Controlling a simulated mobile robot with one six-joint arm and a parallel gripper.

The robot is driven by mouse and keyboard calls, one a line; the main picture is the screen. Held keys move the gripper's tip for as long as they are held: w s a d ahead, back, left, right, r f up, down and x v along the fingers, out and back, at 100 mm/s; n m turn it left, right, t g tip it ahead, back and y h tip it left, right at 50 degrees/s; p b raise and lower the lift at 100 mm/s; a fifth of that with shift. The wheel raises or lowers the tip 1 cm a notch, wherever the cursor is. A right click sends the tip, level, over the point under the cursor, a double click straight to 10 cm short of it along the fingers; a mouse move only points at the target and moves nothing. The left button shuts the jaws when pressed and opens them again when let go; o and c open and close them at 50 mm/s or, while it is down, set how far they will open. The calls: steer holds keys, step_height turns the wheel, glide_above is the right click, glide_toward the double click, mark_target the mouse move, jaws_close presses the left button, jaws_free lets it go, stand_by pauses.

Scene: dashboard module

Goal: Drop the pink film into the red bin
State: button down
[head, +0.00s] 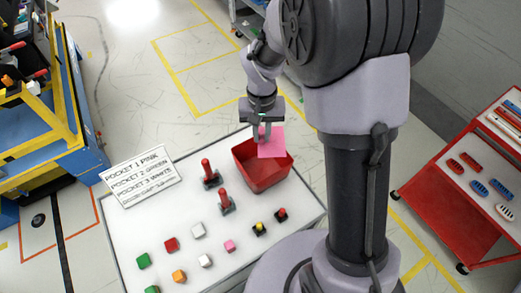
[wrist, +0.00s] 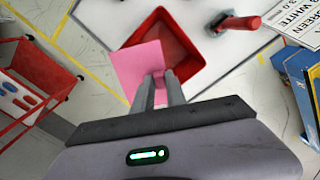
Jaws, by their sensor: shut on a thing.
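The pink film (head: 271,145) is a flat square sheet. My gripper (head: 262,138) is shut on its edge and holds it over the red bin (head: 262,177). The bin is an open box on the far right part of the white table (head: 150,232). In the wrist view the film (wrist: 138,64) covers the left part of the bin (wrist: 190,52), and my gripper's fingers (wrist: 160,78) meet at its lower right edge. Part of the bin's inside is hidden behind the film.
Two red-handled tools (head: 207,172) stand left of the bin, one nearer the front. Several coloured blocks (head: 171,244) lie across the table. A sign (head: 142,176) lists pockets. A red cart (head: 470,185) is at the right and a blue-yellow rack (head: 50,125) at the left.

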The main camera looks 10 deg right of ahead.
steer(key=shift+s+f, duration=0.1)
steer(key=shift+f, duration=0.15)
steer(key=f+b, duration=0.4)
steer(key=f, duration=0.1)
steer(key=shift+s+a+f+b, duration=0.15)
steer(key=shift+s+f+b, duration=0.1)
steer(key=shift+b, duration=0.05)
steer(key=c, duration=1.3)
jaws_free()
steer(key=shift+r, duration=0.1)
step_height(320, 180, up, 17)
steer(key=p, duration=0.5)
glide_above(261, 143)
steer(key=shift+w+r, duration=0.15)
steer(key=shift+r, duration=0.05)
